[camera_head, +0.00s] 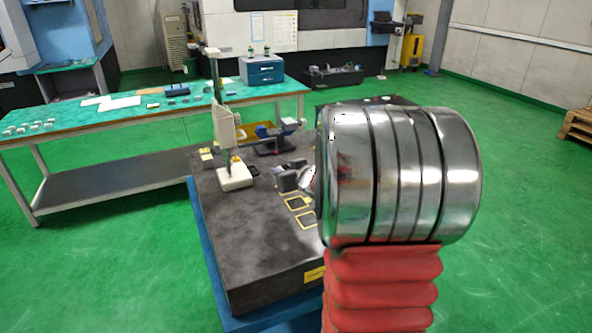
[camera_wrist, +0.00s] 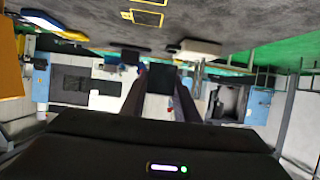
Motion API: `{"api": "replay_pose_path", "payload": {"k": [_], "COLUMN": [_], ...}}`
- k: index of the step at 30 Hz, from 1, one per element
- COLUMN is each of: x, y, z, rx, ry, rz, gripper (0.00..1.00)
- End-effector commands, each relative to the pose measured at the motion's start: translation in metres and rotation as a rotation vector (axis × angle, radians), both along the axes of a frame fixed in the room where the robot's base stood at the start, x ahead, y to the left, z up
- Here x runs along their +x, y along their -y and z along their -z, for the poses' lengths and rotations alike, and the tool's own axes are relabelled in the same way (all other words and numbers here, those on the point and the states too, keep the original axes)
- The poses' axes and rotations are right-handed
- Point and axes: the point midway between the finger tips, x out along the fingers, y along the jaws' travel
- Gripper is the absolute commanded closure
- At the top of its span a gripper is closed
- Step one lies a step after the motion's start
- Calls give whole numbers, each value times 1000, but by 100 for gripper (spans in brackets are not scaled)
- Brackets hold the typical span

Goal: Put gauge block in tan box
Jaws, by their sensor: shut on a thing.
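In the wrist view my gripper (camera_wrist: 160,92) has its two dark fingers closed on a small dark squarish block, which I take to be the gauge block (camera_wrist: 160,77). Its details are too small and dark to read. In the head view my own arm hides most of the gripper and the block. A yellow-tan open box (camera_head: 246,133), likely the tan box, is at the far side of the dark granite plate (camera_head: 250,225), behind the white height stand. A tan surface (camera_wrist: 10,84) at the left edge of the wrist view may be the same box.
The white height stand (camera_head: 233,175) rises tall at the plate's left side. Dark blocks (camera_head: 288,179) and yellow outlined squares (camera_head: 299,203) lie near the middle. The plate's near left is bare. A green-topped bench (camera_head: 130,108) stands behind.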

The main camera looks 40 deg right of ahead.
Motion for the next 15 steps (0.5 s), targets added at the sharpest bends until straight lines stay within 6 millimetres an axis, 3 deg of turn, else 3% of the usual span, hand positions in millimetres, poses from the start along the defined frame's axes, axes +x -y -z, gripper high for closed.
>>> {"api": "replay_pose_path", "payload": {"k": [6,15], "x": [28,53], "y": [-58,-137], "z": [9,25], "rx": [1,0], "ry": [1,0], "rz": [-60,-126], "gripper": [100,100]}}
